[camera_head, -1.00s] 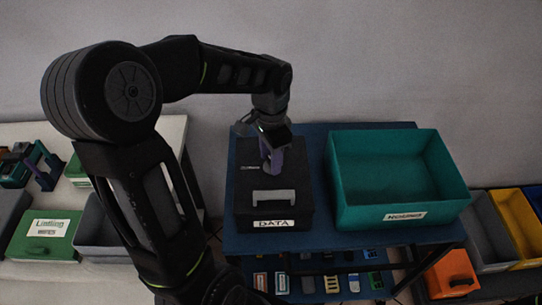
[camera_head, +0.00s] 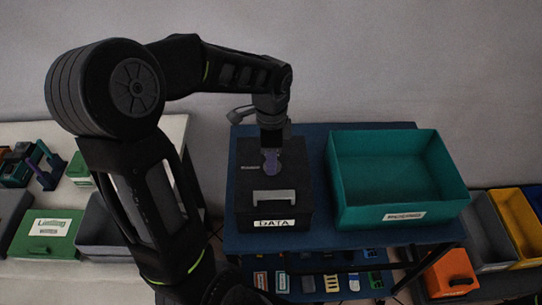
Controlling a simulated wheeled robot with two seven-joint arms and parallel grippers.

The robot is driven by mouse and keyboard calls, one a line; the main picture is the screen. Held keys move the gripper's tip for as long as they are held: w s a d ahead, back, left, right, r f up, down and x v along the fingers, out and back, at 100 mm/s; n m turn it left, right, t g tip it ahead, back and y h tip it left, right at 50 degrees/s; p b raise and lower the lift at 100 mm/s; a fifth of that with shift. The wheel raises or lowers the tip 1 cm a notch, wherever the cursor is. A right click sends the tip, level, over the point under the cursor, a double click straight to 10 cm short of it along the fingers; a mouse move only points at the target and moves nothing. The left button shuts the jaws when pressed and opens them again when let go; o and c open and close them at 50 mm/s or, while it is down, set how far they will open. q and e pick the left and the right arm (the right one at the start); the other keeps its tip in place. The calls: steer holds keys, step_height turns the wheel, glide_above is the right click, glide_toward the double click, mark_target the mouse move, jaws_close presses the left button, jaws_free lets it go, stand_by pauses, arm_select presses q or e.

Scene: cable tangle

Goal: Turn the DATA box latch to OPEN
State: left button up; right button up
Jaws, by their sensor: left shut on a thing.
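The black DATA box (camera_head: 273,205) stands on the left part of the blue table, with a white "DATA" label on its front edge and a grey handle (camera_head: 274,197) on its lid. A purple latch piece (camera_head: 271,161) shows at the rear of the lid. My left gripper (camera_head: 270,150) points down over it and is shut on it; the fingers partly hide it. A thin light mark (camera_head: 250,168) lies on the lid left of the latch. Any OPEN wording is too small to read. My right gripper is not in view.
A teal open bin (camera_head: 398,180) stands close to the right of the box on the blue table (camera_head: 235,243). A white table (camera_head: 185,140) with a green box (camera_head: 43,235) is at left. An orange box (camera_head: 450,273) and grey and yellow bins are at right.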

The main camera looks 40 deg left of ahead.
arm_select(q)
steer(key=o, duration=1.4)
step_height(320, 180, up, 8)
steer(key=shift+f+b, duration=0.1)
steer(key=shift+b, duration=0.2)
